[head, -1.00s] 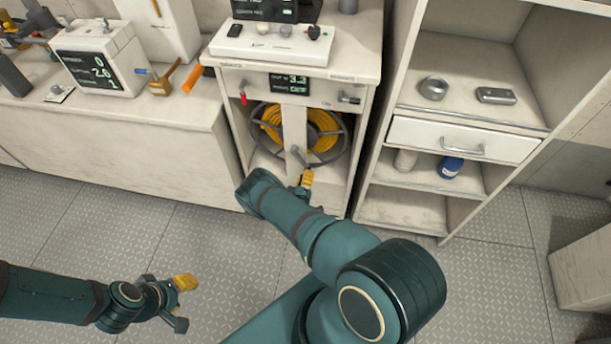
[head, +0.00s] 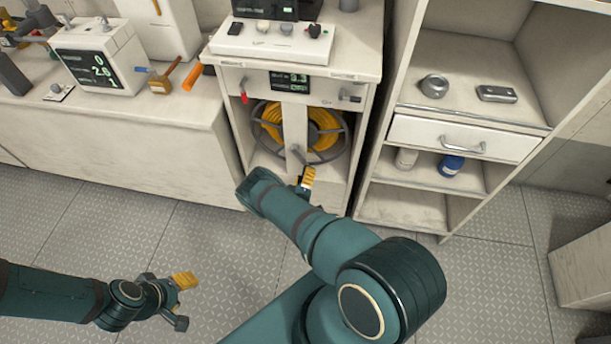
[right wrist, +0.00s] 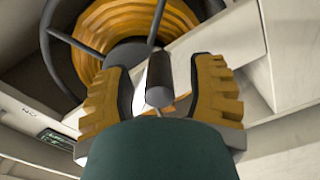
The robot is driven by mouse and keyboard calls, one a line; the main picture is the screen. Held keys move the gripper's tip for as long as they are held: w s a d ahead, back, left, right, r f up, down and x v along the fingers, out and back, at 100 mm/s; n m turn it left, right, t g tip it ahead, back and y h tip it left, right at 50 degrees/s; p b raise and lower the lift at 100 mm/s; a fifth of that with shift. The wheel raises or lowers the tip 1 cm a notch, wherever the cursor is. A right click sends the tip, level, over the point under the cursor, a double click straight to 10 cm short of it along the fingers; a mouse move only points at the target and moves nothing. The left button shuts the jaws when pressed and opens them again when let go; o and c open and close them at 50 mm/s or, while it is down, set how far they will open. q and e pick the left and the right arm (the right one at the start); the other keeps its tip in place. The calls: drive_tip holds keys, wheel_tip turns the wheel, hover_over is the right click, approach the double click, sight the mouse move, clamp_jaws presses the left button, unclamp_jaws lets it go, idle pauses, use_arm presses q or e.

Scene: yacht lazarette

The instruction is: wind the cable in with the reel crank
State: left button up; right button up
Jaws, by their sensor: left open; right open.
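The cable reel (head: 329,140) with its yellow cable (head: 270,120) sits in the lower bay of the white cabinet, behind a pale upright strut. The grey crank handle (head: 298,155) sticks out low in front of the reel. My right gripper (head: 306,178) is at the crank; its arm hides part of it in the head view. In the right wrist view, the open yellow fingers (right wrist: 158,92) stand on both sides of the grey crank handle (right wrist: 159,80), with gaps on each side. The cable (right wrist: 125,30) shows behind. My left gripper (head: 178,299) is open and empty over the floor at lower left.
A small display (head: 289,82), a red-handled lever (head: 243,97) and a dark handle (head: 349,99) are on the cabinet front above the reel. A shelf unit with a drawer (head: 465,139) stands close on the right. The floor in front is clear.

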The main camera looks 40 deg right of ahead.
drive_tip(key=v, duration=1.2)
